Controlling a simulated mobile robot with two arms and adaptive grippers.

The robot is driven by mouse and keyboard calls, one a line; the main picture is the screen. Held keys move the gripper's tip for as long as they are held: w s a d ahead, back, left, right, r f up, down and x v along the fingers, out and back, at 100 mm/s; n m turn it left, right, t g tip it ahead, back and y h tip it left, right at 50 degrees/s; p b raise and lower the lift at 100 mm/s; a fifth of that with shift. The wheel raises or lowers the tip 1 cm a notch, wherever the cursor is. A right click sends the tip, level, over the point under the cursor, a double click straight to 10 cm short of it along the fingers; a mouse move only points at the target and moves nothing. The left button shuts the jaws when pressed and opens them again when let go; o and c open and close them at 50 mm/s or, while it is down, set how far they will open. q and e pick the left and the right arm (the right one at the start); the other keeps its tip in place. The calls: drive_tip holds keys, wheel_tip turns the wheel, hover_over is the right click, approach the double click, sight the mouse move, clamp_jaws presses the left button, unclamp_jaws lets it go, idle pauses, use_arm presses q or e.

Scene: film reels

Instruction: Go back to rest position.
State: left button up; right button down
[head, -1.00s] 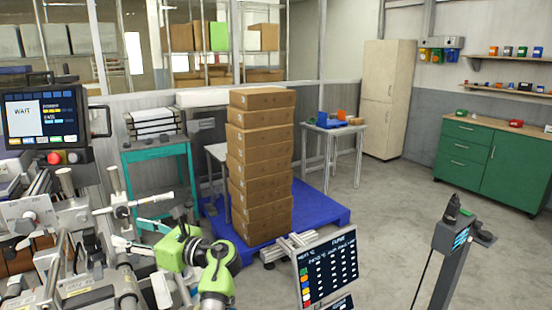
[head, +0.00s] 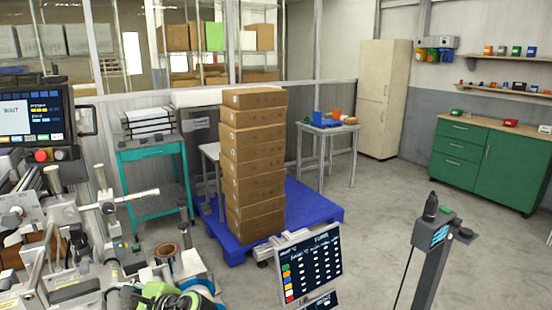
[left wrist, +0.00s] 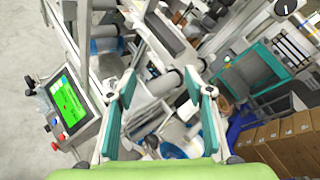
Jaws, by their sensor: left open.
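In the left wrist view my left gripper (left wrist: 163,95) is open, its two teal-padded fingers apart with nothing held between them. Beyond the fingers are grey rollers and frame parts of a machine (left wrist: 160,88). In the head view a green part of my arm (head: 178,298) shows at the bottom edge, low beside the machine (head: 60,255); the fingertips cannot be made out there. My right gripper is not in view.
A tall stack of cardboard boxes (head: 252,165) stands on a blue pallet (head: 318,210). A screen (head: 312,265) and a grey post (head: 432,255) stand in front. A teal cart (head: 150,155) is behind the machine. The floor at right (head: 385,215) is clear.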

use_arm(q)
drive_tip(key=s+d+f+n+h, duration=0.4)
drive_tip(key=s+f+n+h, duration=0.35)
drive_tip(key=s+f, duration=0.8)
drive_tip(key=s+d+n+g+h, duration=0.1)
drive_tip(key=s+d+n+h, duration=0.5)
drive_tip(key=s+d, duration=0.9)
wheel_tip(320, 180, down, 29)
drive_tip(key=s+a+g+b, duration=0.1)
drive_tip(key=s+b, duration=0.1)
drive_tip(key=b, duration=0.3)
drive_tip(key=s+a+f+g+b, duration=0.1)
drive_tip(key=s+f+b, duration=0.1)
drive_tip(key=s+f, duration=0.7)
drive_tip(key=s+a+f+b, duration=0.2)
drive_tip(key=s+f, duration=0.7)
drive_tip(key=f, duration=0.5)
drive_tip(key=shift+a+g+b, duration=0.25)
drive_tip(key=shift+g+b, duration=0.15)
drive_tip(key=shift+b, duration=0.1)
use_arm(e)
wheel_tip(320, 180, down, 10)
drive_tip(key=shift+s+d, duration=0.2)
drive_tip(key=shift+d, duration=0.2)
